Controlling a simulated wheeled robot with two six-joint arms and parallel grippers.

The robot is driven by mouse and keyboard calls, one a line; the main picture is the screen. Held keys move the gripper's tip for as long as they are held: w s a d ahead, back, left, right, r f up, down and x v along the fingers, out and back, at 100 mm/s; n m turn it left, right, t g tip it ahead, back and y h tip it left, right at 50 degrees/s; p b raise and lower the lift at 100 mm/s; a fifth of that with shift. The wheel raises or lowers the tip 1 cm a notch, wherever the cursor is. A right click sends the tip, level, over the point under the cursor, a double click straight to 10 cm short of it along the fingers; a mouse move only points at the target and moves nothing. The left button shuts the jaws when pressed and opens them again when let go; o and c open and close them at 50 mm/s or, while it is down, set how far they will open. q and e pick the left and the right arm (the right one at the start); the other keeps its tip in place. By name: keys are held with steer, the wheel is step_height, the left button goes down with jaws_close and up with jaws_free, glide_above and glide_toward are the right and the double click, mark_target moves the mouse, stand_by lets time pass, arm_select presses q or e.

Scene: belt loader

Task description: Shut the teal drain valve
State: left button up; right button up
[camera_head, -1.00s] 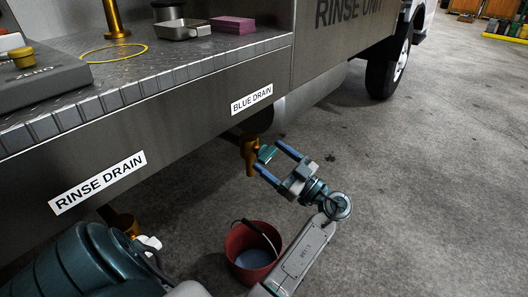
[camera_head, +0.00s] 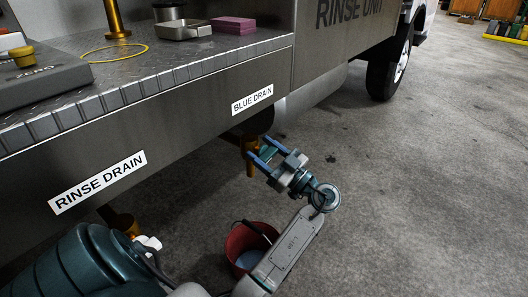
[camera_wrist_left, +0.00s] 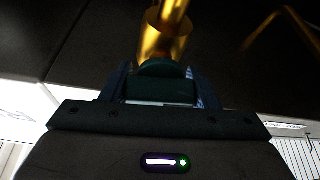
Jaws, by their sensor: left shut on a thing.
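The teal drain valve handle (camera_head: 268,153) sits on a brass valve body (camera_head: 249,157) under the truck's edge, below the "BLUE DRAIN" label (camera_head: 252,99). My left gripper (camera_head: 262,153) is shut on this handle, one blue finger on each side. In the left wrist view the dark teal handle (camera_wrist_left: 168,88) lies between the fingers, with the brass valve body (camera_wrist_left: 164,42) just beyond. The fingers partly hide the handle, so its exact angle is hard to tell. My right gripper is not in view.
A red bucket (camera_head: 236,242) with liquid stands on the floor below, partly behind my left arm. Another brass valve (camera_head: 125,223) is under the "RINSE DRAIN" label (camera_head: 98,182). The steel deck (camera_head: 120,78) overhangs the valves. Concrete floor to the right is clear.

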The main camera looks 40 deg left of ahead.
arm_select(q)
steer(key=shift+f+m+t+b, duration=0.15)
steer(key=shift+m+t+b, duration=0.2)
steer(key=shift+m, duration=0.55)
steer(key=shift+m+t, duration=0.35)
steer(key=shift+m, duration=0.25)
steer(key=o, duration=1)
steer(key=v, duration=1)
steer(key=shift+w+d+f+p, duration=0.1)
steer(key=shift+d+f+p, duration=0.1)
steer(key=shift+d+p, duration=0.15)
steer(key=shift+a, duration=0.1)
